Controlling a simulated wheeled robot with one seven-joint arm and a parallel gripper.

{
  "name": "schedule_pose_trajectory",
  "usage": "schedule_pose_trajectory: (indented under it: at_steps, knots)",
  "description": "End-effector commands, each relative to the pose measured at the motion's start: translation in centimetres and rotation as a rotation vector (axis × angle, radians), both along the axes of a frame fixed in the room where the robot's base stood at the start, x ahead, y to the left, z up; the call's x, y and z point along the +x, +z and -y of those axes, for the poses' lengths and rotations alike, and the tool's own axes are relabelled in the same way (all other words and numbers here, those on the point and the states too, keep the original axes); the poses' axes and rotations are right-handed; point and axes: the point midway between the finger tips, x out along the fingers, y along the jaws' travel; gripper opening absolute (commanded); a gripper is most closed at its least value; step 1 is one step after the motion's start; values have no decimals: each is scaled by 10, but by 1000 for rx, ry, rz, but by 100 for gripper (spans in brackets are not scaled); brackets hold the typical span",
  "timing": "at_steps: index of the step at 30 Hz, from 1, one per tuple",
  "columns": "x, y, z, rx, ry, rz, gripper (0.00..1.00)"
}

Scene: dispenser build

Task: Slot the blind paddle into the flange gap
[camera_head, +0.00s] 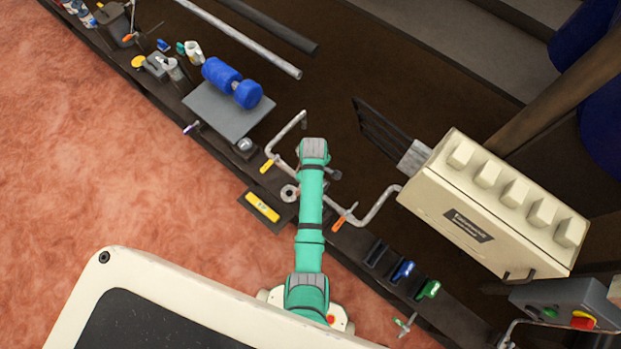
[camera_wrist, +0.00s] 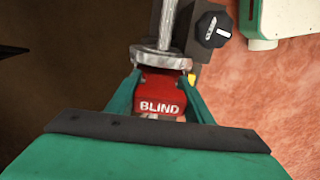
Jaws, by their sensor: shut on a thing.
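In the wrist view, the red blind paddle (camera_wrist: 160,95), marked "BLIND", sits between the two green fingers of my gripper (camera_wrist: 161,82), which is shut on it. The grey metal flange (camera_wrist: 162,58) lies directly beyond the paddle's far edge, with a pipe (camera_wrist: 167,25) rising from it. The paddle's far edge is close to the flange; I cannot tell whether it is inside the gap. In the head view, my arm covers the gripper, the paddle and the flange gap. The bent grey pipe (camera_head: 375,211) shows on both sides of my arm.
A black knob (camera_wrist: 213,26) stands right of the flange. In the head view, a pale ring (camera_head: 290,193) and a yellow-labelled plate (camera_head: 263,207) lie left of my arm. A cream box (camera_head: 490,215) stands to the right.

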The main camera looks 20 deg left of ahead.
Motion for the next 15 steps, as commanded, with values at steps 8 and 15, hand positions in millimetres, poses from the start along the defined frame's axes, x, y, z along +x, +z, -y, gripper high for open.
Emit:
schedule_pose_trajectory:
  at_steps: [8,15]
  knots:
    - [1,-6,0,1,0,1,11]
    - [1,-12,0,1,0,1,11]
